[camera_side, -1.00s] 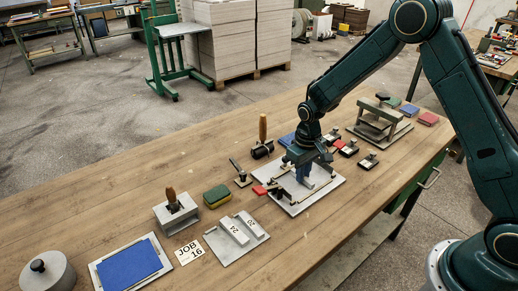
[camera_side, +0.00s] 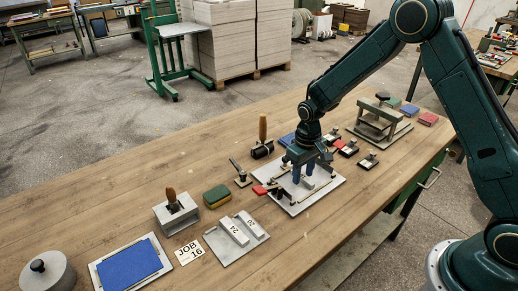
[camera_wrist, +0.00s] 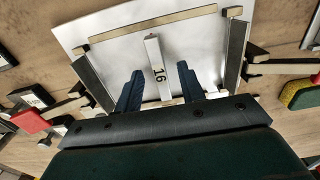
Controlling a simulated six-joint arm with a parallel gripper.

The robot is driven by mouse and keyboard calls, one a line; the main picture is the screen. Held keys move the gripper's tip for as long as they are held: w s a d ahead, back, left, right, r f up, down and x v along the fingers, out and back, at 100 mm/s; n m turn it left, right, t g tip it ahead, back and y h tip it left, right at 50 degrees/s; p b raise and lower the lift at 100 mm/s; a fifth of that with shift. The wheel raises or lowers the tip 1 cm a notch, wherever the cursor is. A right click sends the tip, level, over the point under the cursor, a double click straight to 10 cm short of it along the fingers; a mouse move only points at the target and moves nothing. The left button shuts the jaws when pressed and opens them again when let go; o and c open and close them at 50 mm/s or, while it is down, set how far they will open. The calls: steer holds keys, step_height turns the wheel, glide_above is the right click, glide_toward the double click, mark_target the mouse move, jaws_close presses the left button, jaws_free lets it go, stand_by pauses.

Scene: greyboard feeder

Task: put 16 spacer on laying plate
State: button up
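The 16 spacer (camera_wrist: 156,66), a pale bar with its number facing up, lies on the laying plate (camera_wrist: 95,25), inside the frame of bars on it. The plate also shows in the side view (camera_side: 298,208), below my gripper (camera_side: 303,176). In the wrist view, my gripper's blue fingers (camera_wrist: 158,72) are apart, one on each side of the spacer, with gaps between. My gripper is open and holds nothing. In the side view the fingers hide part of the spacer.
The 24 spacer (camera_side: 233,231) and 20 spacer (camera_side: 251,224) lie on a grey rack (camera_side: 225,253). A JOB 16 card (camera_side: 188,251) lies beside it. The front right tabletop is clear.

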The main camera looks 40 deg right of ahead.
mark_target(304, 178)
step_height(304, 178, up, 14)
steer(key=shift+f, duration=0.15)
stand_by(0.5)
stand_by(0.4)
steer(key=s+r+t, duration=0.3)
steer(key=s+r, duration=1)
steer(key=s, duration=0.1)
steer(key=s+r+t, duration=0.1)
steer(key=s+t, duration=0.1)
steer(key=s, duration=1.1)
steer(key=shift+s+t, duration=0.3)
steer(key=shift+c, duration=0.5)
steer(key=shift+w, duration=0.15)
